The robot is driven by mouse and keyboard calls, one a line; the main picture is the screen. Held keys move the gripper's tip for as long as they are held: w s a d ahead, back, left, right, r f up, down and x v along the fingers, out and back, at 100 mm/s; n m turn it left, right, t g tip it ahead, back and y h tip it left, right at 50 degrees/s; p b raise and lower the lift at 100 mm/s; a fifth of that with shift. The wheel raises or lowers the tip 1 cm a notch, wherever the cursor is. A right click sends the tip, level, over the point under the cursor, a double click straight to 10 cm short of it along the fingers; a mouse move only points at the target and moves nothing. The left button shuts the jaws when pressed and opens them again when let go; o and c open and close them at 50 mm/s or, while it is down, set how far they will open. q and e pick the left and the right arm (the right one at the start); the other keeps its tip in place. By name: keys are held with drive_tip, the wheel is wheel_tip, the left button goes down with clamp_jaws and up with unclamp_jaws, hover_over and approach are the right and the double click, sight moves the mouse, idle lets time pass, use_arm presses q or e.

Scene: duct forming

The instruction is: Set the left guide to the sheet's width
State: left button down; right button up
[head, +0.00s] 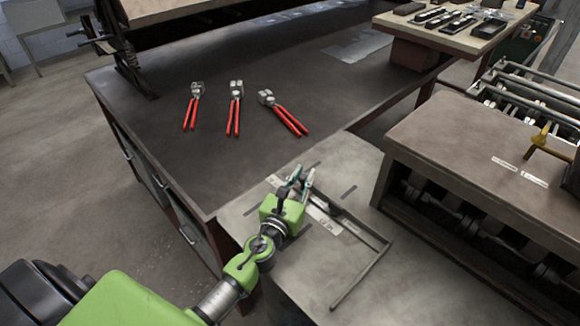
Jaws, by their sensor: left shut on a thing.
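My left gripper (303,178) is over the grey feed table (290,285), at the upper end of a thin grey bar frame. The frame looks like the left guide (361,270): one bar runs from the gripper down to the right, and another bends back toward the front. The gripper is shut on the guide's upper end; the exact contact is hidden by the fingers. Pale scale labels (325,220) and dark slots (348,192) mark the tabletop. I cannot make out a separate sheet there. My right gripper is not in view.
Several red-handled tools (235,108) lie on the dark workbench (165,130) behind. The roller machine (455,165), with a yellow lever (547,143) on top, stands close on the right. A wooden-topped stand (420,32) with dark parts is at the back right.

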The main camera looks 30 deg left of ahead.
sight(343, 220)
use_arm(q)
drive_tip(key=s+d, duration=0.1)
drive_tip(key=d, duration=0.3)
drive_tip(key=s+d, duration=0.2)
drive_tip(key=d, duration=0.3)
drive_tip(key=s+d, duration=0.2)
drive_tip(key=d, duration=0.3)
drive_tip(key=shift+f+b, duration=0.1)
drive_tip(key=shift+b, duration=0.25)
drive_tip(key=c, duration=1.9)
unclamp_jaws()
drive_tip(key=s, duration=1.2)
drive_tip(key=shift+d, duration=0.3)
